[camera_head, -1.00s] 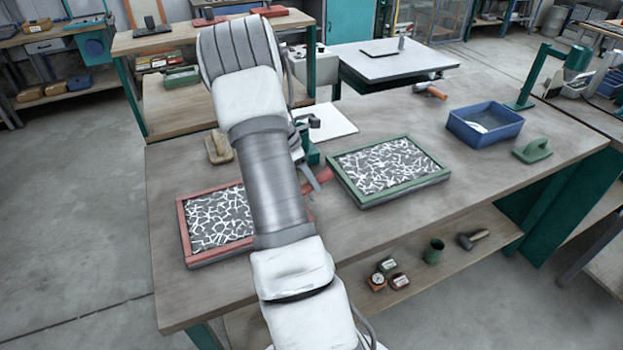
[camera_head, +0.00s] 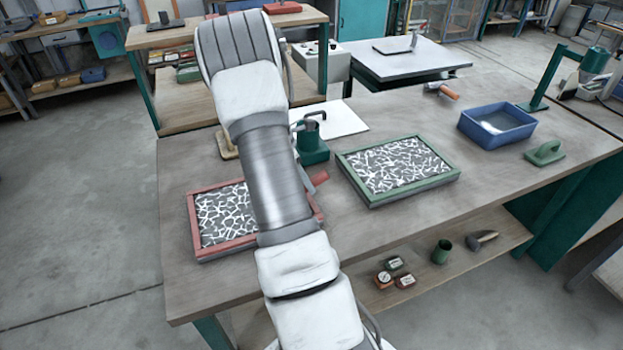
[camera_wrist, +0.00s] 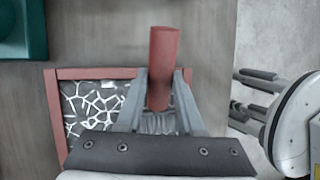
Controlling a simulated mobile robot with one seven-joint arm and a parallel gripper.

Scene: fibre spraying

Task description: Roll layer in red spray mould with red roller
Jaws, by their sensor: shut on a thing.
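The red spray mould (camera_head: 222,207) lies on the workbench at the left, partly hidden by my arm in the head view. It is a red-framed tray with white fibre strands on a dark bed. In the wrist view, the red mould frame (camera_wrist: 56,103) is seen from above. My gripper (camera_wrist: 161,97) is shut on the red handle of the red roller (camera_wrist: 164,60) over the mould's right part. The roller's head is mostly hidden below the handle, and I cannot tell whether it touches the fibre. In the head view, the red roller (camera_head: 319,178) shows just right of my arm.
A green mould (camera_head: 352,183) with similar strands lies to the right. Behind are a green pump-like device (camera_head: 313,150) and a white sheet (camera_head: 345,121). A blue tray (camera_head: 497,125), a green float (camera_head: 545,153) and an orange-handled tool (camera_head: 441,91) stand further right.

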